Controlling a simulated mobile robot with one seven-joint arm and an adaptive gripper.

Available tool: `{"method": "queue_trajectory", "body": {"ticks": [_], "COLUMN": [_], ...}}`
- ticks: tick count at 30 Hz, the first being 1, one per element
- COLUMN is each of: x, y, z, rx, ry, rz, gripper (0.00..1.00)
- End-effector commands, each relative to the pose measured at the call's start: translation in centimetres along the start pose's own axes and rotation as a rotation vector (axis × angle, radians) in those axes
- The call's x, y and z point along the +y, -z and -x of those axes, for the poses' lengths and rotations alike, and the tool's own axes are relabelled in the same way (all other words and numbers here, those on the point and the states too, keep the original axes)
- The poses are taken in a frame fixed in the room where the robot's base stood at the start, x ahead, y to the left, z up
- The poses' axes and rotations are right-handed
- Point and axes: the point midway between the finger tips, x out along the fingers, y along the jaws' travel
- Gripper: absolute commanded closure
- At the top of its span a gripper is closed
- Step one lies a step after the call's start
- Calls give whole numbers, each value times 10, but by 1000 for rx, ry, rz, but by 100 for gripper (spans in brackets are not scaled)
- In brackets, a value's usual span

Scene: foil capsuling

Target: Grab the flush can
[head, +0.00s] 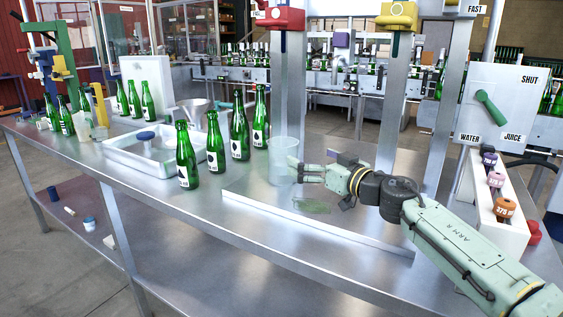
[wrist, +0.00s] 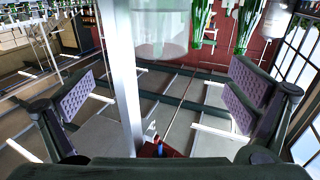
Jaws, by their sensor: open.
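A clear, translucent cylindrical can (head: 284,160), which looks like the flush can, stands upright on the steel table behind a raised metal plate. In the wrist view the can (wrist: 160,30) shows at the top centre, beyond the fingers. My gripper (head: 307,172) is just right of the can in the head view, its fingers pointing left toward it. In the wrist view my gripper (wrist: 162,92) is wide open, with ridged pads on both sides and nothing between them. Whether a fingertip touches the can is unclear.
Several green bottles (head: 215,145) stand left of the can. A white tray (head: 135,155) is farther left. Metal posts (head: 287,95) rise close behind the can. A low metal plate edge (head: 320,225) lies in front. A capsule rack (head: 495,210) is at right.

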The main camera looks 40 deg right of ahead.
Motion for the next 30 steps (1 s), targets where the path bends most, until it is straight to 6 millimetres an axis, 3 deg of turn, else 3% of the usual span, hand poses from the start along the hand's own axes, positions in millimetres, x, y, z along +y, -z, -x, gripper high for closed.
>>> {"method": "queue_trajectory", "body": {"ticks": [24,30], "x": [1,1], "y": [3,2], "z": [-99,-106], "rx": [-2,-2], "ry": [-3,-5], "rz": [-2,-1], "gripper": [1,1]}}
